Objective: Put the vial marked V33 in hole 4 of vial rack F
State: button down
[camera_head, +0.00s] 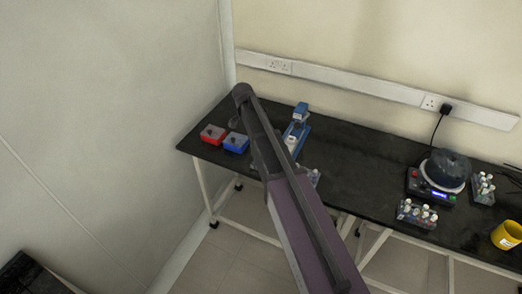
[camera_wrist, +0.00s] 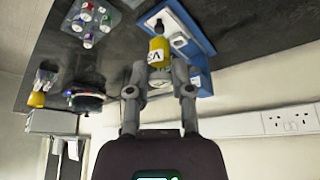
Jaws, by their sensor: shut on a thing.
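In the wrist view my gripper (camera_wrist: 160,80) is shut on a vial with a yellow label (camera_wrist: 158,52). The label shows a V and part of a further character; the full mark cannot be read. The vial is held in line with the fingers, close to a blue-and-white device. A rack of vials (camera_wrist: 90,22) with white, red and purple caps shows at upper left. In the head view, vial racks stand at the right (camera_head: 418,214) and far right (camera_head: 483,188), and another (camera_head: 313,176) is partly behind my arm. No rack letter is readable. My gripper is not clear in the head view.
The black bench (camera_head: 370,155) holds a red box (camera_head: 213,134), a blue box (camera_head: 236,143), a blue-and-white device (camera_head: 297,130), a round dark-lidded machine (camera_head: 446,172) and a yellow cup (camera_head: 508,235). Bare bench lies between the device and machine. A wall runs along the back.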

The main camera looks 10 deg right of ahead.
notch_tip(320, 180, down, 11)
jog(key=w+b, duration=0.1)
jog(key=b, duration=0.8)
jog(key=shift+w+m+b, duration=0.3)
jog(key=shift+w, duration=0.05)
jog(key=shift+a, duration=0.1)
jog(key=shift+f+b, duration=1.85)
jog(key=shift+b, duration=0.1)
jog(key=shift+f+b, duration=1.1)
dwell(1.0)
jog(key=shift+c, duration=2.2)
grip_release()
jog(key=o, duration=0.3)
jog(key=shift+w, duration=0.1)
